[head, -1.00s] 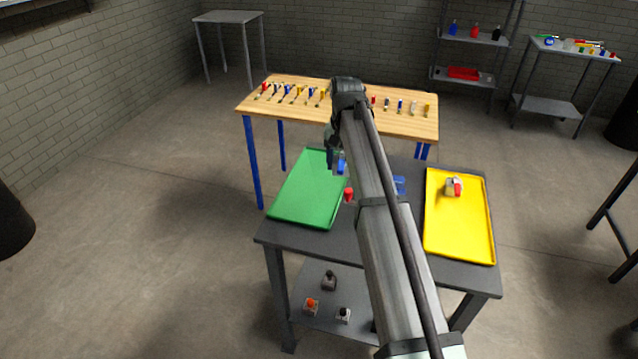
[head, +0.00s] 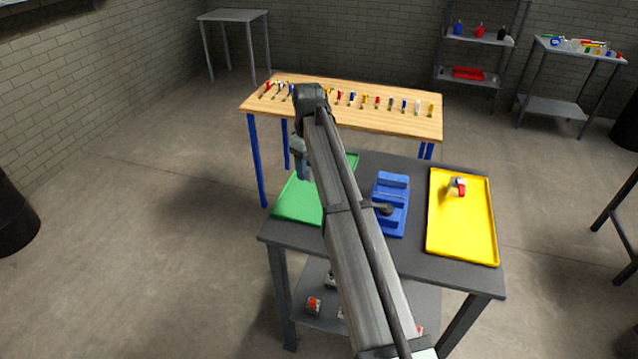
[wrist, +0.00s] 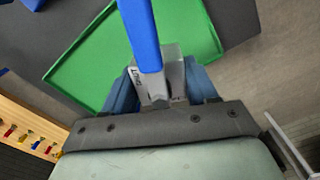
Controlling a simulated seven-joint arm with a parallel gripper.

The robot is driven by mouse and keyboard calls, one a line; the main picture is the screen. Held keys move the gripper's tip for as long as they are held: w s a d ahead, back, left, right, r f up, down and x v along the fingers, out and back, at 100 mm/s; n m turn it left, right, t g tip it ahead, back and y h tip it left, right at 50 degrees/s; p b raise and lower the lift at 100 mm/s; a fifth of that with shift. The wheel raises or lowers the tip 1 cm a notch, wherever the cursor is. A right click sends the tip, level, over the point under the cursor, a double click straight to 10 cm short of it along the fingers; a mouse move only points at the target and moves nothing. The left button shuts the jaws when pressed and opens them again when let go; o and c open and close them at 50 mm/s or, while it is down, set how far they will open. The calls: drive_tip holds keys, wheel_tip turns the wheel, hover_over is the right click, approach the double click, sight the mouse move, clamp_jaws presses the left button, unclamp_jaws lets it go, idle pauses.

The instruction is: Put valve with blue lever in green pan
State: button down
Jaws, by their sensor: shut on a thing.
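The valve with the blue lever shows in the wrist view, with its long blue lever (wrist: 142,35) and grey metal body (wrist: 173,70). My gripper (wrist: 162,88) is shut on the grey body between its two blue fingers. The green pan (wrist: 85,62) lies below the valve in that view, and the valve appears above it, apart from its surface as far as I can tell. In the head view my gripper (head: 303,168) is over the green pan (head: 295,205), whose right part my arm hides. The valve cannot be made out clearly there.
A yellow pan (head: 440,235) at the right holds a valve with a red lever (head: 458,186). A blue vise-like fixture (head: 393,182) stands between the pans on the grey table (head: 345,245). A wooden table (head: 385,119) behind carries several small coloured-handled items.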

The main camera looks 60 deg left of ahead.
sight(310, 201)
drive_tip(key=n, duration=0.4)
drive_tip(key=shift+n, duration=0.4)
drive_tip(key=shift+f, duration=4.95)
drive_tip(key=shift+f, duration=0.15)
drive_tip(key=shift+c, duration=1.6)
unclamp_jaws()
wheel_tip(310, 201, up, 12)
drive_tip(key=shift+r, duration=0.15)
drive_tip(key=shift+w, duration=0.15)
